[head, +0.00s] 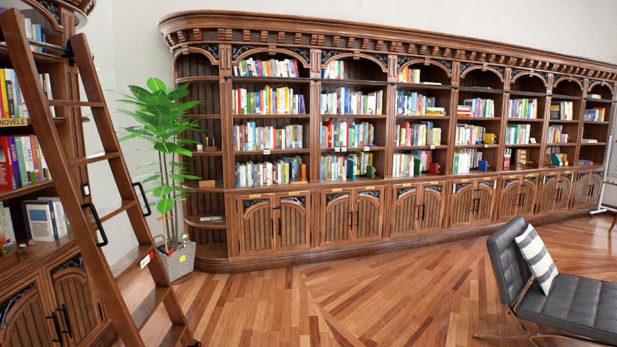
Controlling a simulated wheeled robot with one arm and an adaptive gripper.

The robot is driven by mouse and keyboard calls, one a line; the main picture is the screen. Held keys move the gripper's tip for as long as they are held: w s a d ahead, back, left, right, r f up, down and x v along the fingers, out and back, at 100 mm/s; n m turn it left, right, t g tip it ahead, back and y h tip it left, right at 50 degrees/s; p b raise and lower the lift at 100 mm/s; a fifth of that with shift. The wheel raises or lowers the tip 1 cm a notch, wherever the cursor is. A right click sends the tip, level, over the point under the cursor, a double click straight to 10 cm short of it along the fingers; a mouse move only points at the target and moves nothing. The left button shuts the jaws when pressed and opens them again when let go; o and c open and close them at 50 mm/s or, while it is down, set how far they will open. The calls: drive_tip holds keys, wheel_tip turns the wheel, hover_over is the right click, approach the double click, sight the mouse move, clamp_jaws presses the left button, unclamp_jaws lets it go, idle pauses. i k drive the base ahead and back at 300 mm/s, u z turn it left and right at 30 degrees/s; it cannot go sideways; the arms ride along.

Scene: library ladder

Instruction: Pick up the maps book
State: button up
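I cannot pick out a maps book by its title, as the spines are too small to read. Rows of books (268,137) fill much of the long wooden bookcase (275,185) across the back wall. More books (20,163) stand in the near bookcase on the left, where a shelf label (14,122) reads "NOVELS". A few books (45,218) are on its lower shelf, partly behind the ladder. My gripper is not in view.
A wooden ladder (113,211) leans at the left bookcase. A potted plant (160,140) stands in the corner behind it. A black chair (575,302) with a striped cushion (537,258) is at the right. The wooden floor (340,290) between them is clear.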

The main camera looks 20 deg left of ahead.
sight(352, 163)
drive_tip(key=u, duration=0.2)
drive_tip(key=i, duration=0.8)
drive_tip(key=u, duration=0.8)
drive_tip(key=i, duration=1.8)
drive_tip(key=u, duration=0.55)
drive_tip(key=i, duration=1.8)
drive_tip(key=z, duration=0.35)
drive_tip(key=i, duration=1.85)
drive_tip(key=z, duration=0.5)
drive_tip(key=k, duration=0.9)
drive_tip(key=z, duration=1.3)
